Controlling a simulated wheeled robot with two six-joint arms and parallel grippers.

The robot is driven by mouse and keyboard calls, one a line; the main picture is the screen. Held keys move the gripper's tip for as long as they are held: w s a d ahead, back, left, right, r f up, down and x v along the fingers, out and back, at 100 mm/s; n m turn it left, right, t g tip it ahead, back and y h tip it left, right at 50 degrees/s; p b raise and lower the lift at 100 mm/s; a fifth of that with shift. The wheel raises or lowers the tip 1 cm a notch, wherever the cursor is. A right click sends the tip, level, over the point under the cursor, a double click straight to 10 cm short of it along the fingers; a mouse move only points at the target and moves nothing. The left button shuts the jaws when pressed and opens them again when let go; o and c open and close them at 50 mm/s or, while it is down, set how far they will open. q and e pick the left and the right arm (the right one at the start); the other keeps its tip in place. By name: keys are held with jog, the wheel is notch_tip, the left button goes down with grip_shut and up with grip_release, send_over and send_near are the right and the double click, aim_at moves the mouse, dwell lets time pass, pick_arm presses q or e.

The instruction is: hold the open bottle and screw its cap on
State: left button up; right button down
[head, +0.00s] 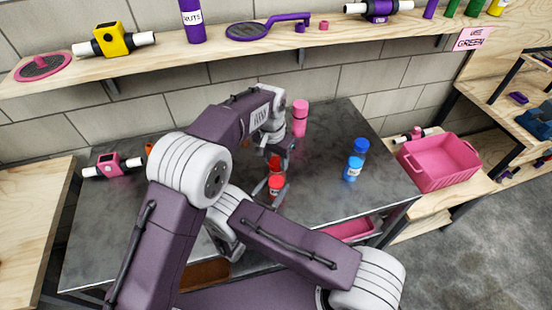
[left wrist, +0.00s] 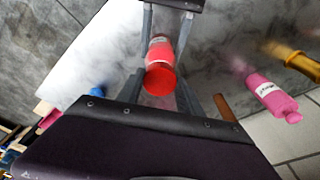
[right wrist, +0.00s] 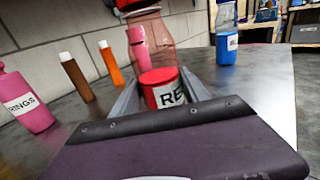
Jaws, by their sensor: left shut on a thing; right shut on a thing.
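The open bottle (right wrist: 150,40) has clear, reddish walls and a red lower band with a white label. It stands roughly upright over the grey table. My right gripper (right wrist: 158,95) is shut around its lower part. In the head view, its red band (head: 277,186) shows below the cap. The red cap (left wrist: 160,80) is between the fingers of my left gripper (left wrist: 160,92), which is shut on it from above. In the right wrist view, the cap (right wrist: 130,3) is cut by the top edge, at the bottle's mouth. I cannot tell how far it is threaded.
A blue bottle (head: 354,168) stands to the right on the table (head: 330,120). A pink bottle (head: 300,118) stands behind. Brown (right wrist: 76,76) and orange (right wrist: 110,62) bottles show in the right wrist view. A pink bin (head: 440,165) is at the right. A loaded shelf (head: 180,57) runs along the wall.

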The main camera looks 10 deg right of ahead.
pick_arm(q)
jog(key=m, duration=0.4)
jog(key=shift+w+g, duration=0.1)
jog(key=shift+g, duration=0.2)
jog(key=m, duration=0.3)
jog(key=shift+w+a+m+h, duration=0.1)
jog(key=shift+m+h, duration=0.2)
jog(key=m+g, duration=0.1)
jog(key=m, duration=0.3)
jog(key=shift+w+m, duration=0.1)
jog(key=shift+m, duration=0.3)
jog(key=m, duration=0.3)
jog(key=shift+g, duration=0.3)
jog(key=o, duration=1.3)
jog(key=shift+r, duration=2.25)
